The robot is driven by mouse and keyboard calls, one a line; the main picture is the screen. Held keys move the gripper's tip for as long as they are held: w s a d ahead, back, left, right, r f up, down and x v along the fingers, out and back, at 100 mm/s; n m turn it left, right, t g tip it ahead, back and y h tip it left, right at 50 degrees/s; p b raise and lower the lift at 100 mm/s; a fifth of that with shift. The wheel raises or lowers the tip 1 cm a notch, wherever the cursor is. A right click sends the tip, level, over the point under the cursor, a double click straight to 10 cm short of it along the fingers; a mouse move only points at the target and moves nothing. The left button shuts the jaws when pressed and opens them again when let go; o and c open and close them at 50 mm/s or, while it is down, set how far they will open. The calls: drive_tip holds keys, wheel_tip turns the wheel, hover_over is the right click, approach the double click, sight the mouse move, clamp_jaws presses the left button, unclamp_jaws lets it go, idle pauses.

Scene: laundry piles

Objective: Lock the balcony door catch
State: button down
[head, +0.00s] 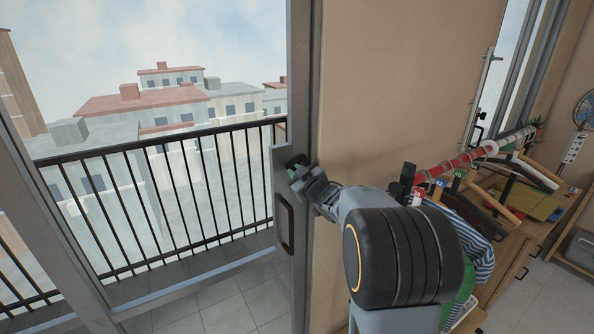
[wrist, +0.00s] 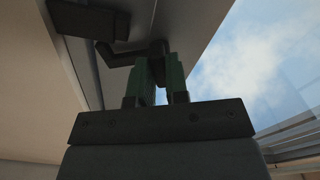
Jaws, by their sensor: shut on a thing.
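The balcony door's grey metal stile (head: 281,185) stands upright beside the beige wall, with a dark pull handle (head: 286,225) low on it. My gripper (head: 296,166) reaches to the stile just above that handle. The catch is hidden behind the gripper in the head view. In the wrist view the door catch (wrist: 121,54) is a dark bent lever on the grey frame, pointing left from its pivot. My gripper's green-padded fingers (wrist: 160,72) are shut on its pivot end. A dark block (wrist: 88,19) sits beyond the lever's tip, and I cannot tell whether they touch.
The beige wall (head: 400,90) is close behind my arm. A red-and-white rail (head: 460,160) with hangers and clothes stands at the right, near a wooden cabinet (head: 508,262). The balcony railing (head: 180,185) and tiled floor (head: 220,305) lie at the left.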

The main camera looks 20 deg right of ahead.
drive_tip(key=m+p, duration=0.1)
drive_tip(key=m, duration=0.3)
drive_tip(key=shift+m+p, duration=0.4)
idle(0.4)
drive_tip(key=c, duration=1.1)
unclamp_jaws()
drive_tip(key=s+b, duration=0.1)
drive_tip(key=s, duration=0.3)
drive_tip(key=s+d, duration=0.1)
drive_tip(key=s, duration=0.4)
drive_tip(key=s+b, duration=0.1)
drive_tip(key=s, duration=0.3)
drive_tip(key=shift+s+d+b, duration=0.3)
drive_tip(key=shift+s+b, duration=0.05)
drive_tip(key=shift+s, duration=0.05)
